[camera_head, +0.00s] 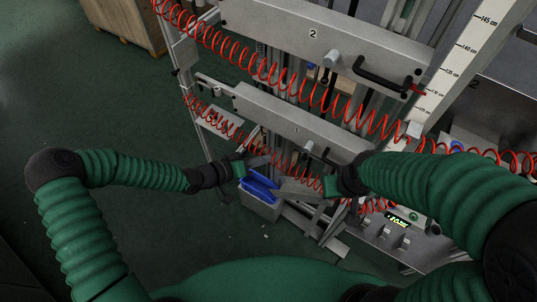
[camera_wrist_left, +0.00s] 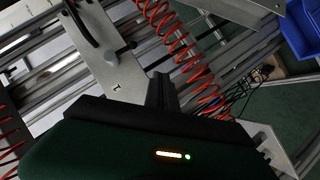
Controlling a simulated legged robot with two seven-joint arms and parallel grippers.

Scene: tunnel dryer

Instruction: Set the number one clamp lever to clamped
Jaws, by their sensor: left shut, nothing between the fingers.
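The number one unit is the lower grey plate (camera_head: 285,120), which shows its mark 1 in the left wrist view (camera_wrist_left: 118,80). A black curved handle (camera_wrist_left: 80,22) and a small knob (camera_wrist_left: 125,48) sit on this plate; I cannot tell which is the clamp lever. In the head view the knob (camera_head: 309,147) shows near my right arm, which partly hides that end. My left gripper (camera_head: 258,162) is shut and empty, just below the plate's left part; its fingers show in the left wrist view (camera_wrist_left: 162,92). My right gripper (camera_head: 330,187) is below the plate's right part, its fingers unclear.
The upper plate marked 2 (camera_head: 270,20) carries a black handle (camera_head: 378,76). Red coiled hoses (camera_head: 245,62) hang across the front. A grey bin with blue contents (camera_head: 262,205) stands below my left gripper. A control panel (camera_head: 400,228) is at lower right.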

